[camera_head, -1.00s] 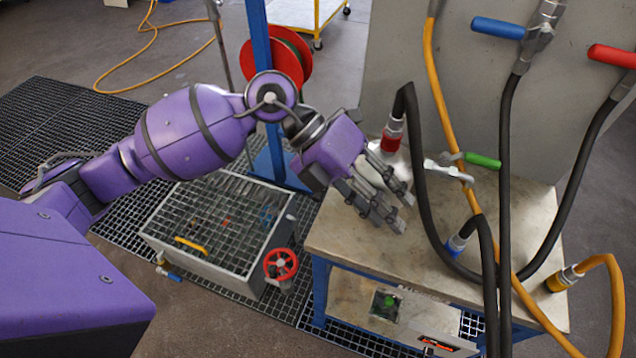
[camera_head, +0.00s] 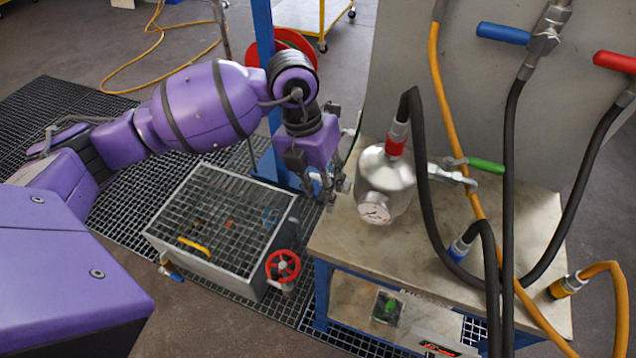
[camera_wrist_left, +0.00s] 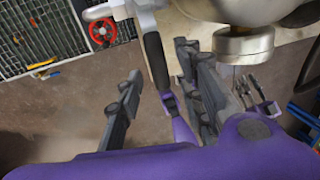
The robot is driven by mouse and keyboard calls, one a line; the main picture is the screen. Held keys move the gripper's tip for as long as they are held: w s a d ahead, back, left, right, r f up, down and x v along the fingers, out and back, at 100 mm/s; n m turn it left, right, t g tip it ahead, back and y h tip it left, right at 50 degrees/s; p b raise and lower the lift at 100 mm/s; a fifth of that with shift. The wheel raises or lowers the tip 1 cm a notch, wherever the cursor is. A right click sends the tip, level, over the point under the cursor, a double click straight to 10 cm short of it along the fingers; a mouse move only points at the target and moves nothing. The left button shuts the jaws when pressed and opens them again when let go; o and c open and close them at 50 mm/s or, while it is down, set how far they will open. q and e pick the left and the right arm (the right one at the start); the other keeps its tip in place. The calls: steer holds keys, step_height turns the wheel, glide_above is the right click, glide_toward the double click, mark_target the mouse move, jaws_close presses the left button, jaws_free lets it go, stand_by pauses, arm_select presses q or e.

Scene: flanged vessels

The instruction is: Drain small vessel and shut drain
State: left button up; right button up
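The small vessel (camera_head: 385,183) is a shiny metal tank with a round gauge (camera_head: 374,213) on its front, standing on the worktable. A red coupling (camera_head: 397,138) joins a black hose to its top. A green-handled valve (camera_head: 476,163) sits at its right. My left gripper (camera_head: 325,194) points down at the table's left edge, left of the vessel. In the left wrist view its fingers (camera_wrist_left: 158,68) are spread, with a black lever handle (camera_wrist_left: 154,58) on a metal fitting between them. I cannot tell whether they touch it.
A grated metal basin (camera_head: 205,262) with a red handwheel (camera_head: 283,266) stands on the floor left of the worktable (camera_head: 345,243). Black and orange hoses hang before the grey panel (camera_head: 440,90), which carries blue-handled (camera_head: 503,33) and red-handled (camera_head: 614,60) valves. The table's front left is clear.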

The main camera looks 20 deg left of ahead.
arm_select(q)
steer(key=shift+f, duration=0.15)
jaws_close()
steer(key=shift+a, duration=0.1)
stand_by(0.3)
